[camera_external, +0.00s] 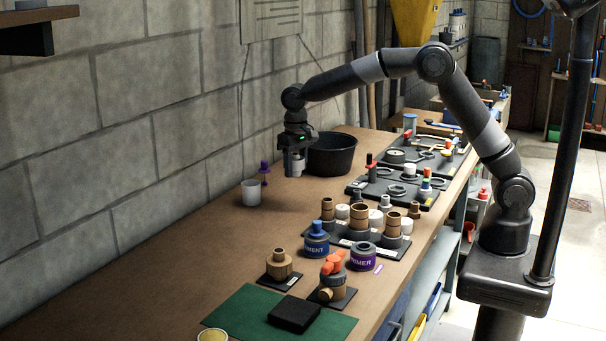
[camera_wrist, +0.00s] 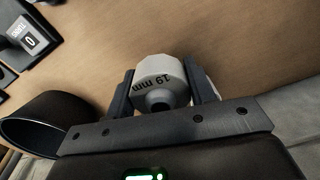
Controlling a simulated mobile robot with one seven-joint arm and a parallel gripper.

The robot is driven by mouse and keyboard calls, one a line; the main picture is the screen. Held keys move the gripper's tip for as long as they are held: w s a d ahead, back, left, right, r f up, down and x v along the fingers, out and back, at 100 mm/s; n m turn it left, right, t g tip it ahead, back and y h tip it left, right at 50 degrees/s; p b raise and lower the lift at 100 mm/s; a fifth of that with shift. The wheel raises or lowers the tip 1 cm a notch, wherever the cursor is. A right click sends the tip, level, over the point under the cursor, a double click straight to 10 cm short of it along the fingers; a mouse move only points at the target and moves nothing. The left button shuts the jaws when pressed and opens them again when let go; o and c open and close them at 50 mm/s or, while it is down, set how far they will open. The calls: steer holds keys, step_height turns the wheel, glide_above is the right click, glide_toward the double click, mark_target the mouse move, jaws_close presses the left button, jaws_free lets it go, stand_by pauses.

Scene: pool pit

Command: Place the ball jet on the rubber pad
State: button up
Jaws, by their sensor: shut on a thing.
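My gripper (camera_external: 294,168) is over the far left part of the wooden bench, pointing down, just left of a black tub. In the wrist view my gripper (camera_wrist: 162,88) is shut on a whitish rounded fitting (camera_wrist: 160,72) marked "19 mm", with a dark hole at its middle; it looks like the ball jet. A black, square, thick pad (camera_external: 295,314) lies on a green mat (camera_external: 240,309) at the near end of the bench, far from my gripper. The black pad looks like the rubber pad, and its top is bare.
The black tub (camera_external: 333,157) stands right beside my gripper.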

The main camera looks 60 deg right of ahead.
steer(key=s+a+n, duration=0.4)
steer(key=a+n, duration=0.1)
steer(key=a, duration=1)
steer(key=n, duration=1.4)
glide_above(314, 305)
step_height(314, 305, down, 2)
steer(key=shift+f, duration=3.05)
steer(key=shift+f, duration=0.15)
steer(key=o, duration=1)
steer(key=shift+c, duration=0.2)
step_height(314, 305, up, 12)
steer(key=shift+r, duration=0.2)
